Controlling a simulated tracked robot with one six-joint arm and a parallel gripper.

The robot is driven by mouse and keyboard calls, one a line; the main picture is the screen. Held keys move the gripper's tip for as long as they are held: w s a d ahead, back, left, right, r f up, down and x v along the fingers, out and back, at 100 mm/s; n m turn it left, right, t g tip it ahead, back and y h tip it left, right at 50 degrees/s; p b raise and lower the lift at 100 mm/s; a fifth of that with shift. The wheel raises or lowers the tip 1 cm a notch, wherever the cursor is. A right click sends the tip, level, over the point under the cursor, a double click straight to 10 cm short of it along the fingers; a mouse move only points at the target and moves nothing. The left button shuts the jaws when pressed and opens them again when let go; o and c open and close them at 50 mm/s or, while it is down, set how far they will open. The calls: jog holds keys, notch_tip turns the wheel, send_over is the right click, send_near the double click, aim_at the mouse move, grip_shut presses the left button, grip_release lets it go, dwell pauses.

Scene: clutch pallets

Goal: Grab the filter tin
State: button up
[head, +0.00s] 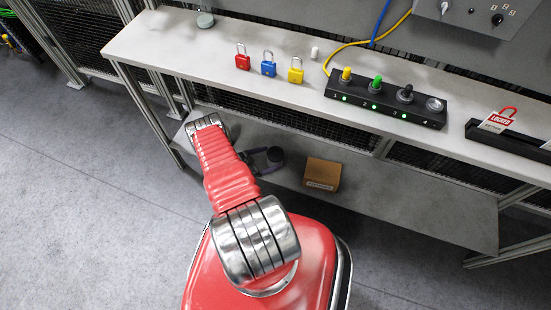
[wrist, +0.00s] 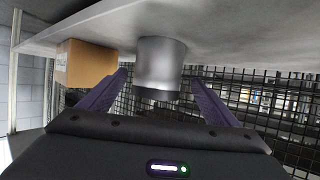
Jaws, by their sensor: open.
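The filter tin (wrist: 162,62) is a plain grey metal cylinder in the wrist view. It stands on the lower shelf and shows dark beside my gripper in the head view (head: 275,154). My gripper (wrist: 160,79) is open, with one purple finger to each side of the tin in the wrist view. In the head view my gripper (head: 264,155) is low at the shelf, just left of the tin and partly hidden by my arm.
A cardboard box (head: 322,174) sits on the lower shelf right of the tin; it shows left in the wrist view (wrist: 85,63). The bench top (head: 150,40) overhangs the shelf (head: 420,195). Padlocks (head: 269,64) and a black button box (head: 385,100) stand on the bench.

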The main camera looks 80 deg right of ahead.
aim_at(281, 155)
jog(key=shift+x, duration=1.45)
jog(key=shift+a+x, duration=0.2)
jog(key=shift+x, duration=2.4)
jog(key=shift+f, duration=0.2)
jog(key=c, duration=1.3)
jog(key=shift+c, duration=0.2)
jog(key=shift+r, duration=0.1)
jog(key=shift+r, duration=4.95)
